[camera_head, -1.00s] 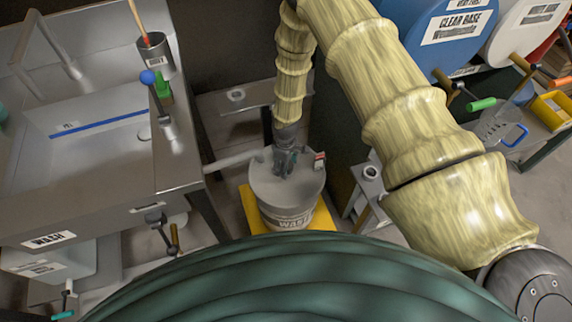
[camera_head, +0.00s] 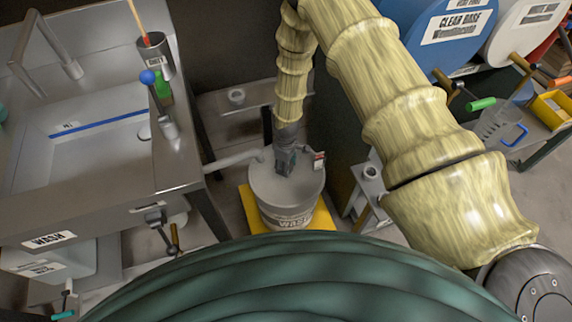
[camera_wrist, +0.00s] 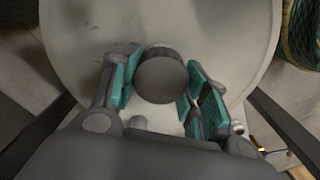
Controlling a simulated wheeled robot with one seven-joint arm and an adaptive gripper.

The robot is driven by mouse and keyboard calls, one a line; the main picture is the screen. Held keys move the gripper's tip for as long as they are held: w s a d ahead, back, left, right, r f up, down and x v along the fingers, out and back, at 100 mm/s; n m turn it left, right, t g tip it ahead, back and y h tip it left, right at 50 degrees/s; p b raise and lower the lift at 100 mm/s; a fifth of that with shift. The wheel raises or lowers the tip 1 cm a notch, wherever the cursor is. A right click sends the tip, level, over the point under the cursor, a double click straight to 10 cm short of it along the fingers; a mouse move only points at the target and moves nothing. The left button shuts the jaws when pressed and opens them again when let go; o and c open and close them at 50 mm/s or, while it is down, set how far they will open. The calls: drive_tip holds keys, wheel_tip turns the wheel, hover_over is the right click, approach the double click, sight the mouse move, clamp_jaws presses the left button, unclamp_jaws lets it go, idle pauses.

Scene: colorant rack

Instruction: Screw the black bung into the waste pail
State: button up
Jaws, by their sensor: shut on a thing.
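The waste pail (camera_head: 287,212) is a grey-white drum with a "WASTE" label, standing below my arm. Its pale round lid also fills much of the wrist view (camera_wrist: 225,35). The black bung (camera_wrist: 161,78) is a dark round cap in the middle of the wrist view, over the lid. My gripper (camera_wrist: 159,85) is shut on the bung, with a teal pad on either side. In the head view my gripper (camera_head: 285,162) points down at the pail's top and hides the bung. I cannot tell how deep the bung sits in its hole.
The pail stands on a yellow base (camera_head: 323,218). A steel wash sink (camera_head: 100,150) is on the left, and a pipe (camera_head: 232,160) runs from it towards the pail. A small steel stand (camera_head: 370,185) is close on the right. A dark green ribbed surface covers the bottom foreground.

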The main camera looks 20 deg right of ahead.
drive_tip(key=shift+d+m, duration=0.1)
drive_tip(key=shift+m, duration=0.8)
drive_tip(key=o, duration=1.1)
drive_tip(key=shift+r, duration=6)
drive_tip(key=s+f+m+p, duration=0.1)
drive_tip(key=s+f+m, duration=0.15)
drive_tip(key=s, duration=0.75)
drive_tip(key=s+f+m+p, duration=0.15)
drive_tip(key=s+f, duration=0.25)
drive_tip(key=s, duration=0.6)
drive_tip(key=s+d+r+m, duration=0.1)
drive_tip(key=s, duration=0.4)
drive_tip(key=s+d+m, duration=0.1)
drive_tip(key=s, duration=0.5)
drive_tip(key=s+d+r+m, duration=0.1)
drive_tip(key=s, duration=0.4)
drive_tip(key=shift+s+d+r+m, duration=0.25)
drive_tip(key=shift+r+m, duration=0.05)
drive_tip(key=shift+m, duration=0.1)
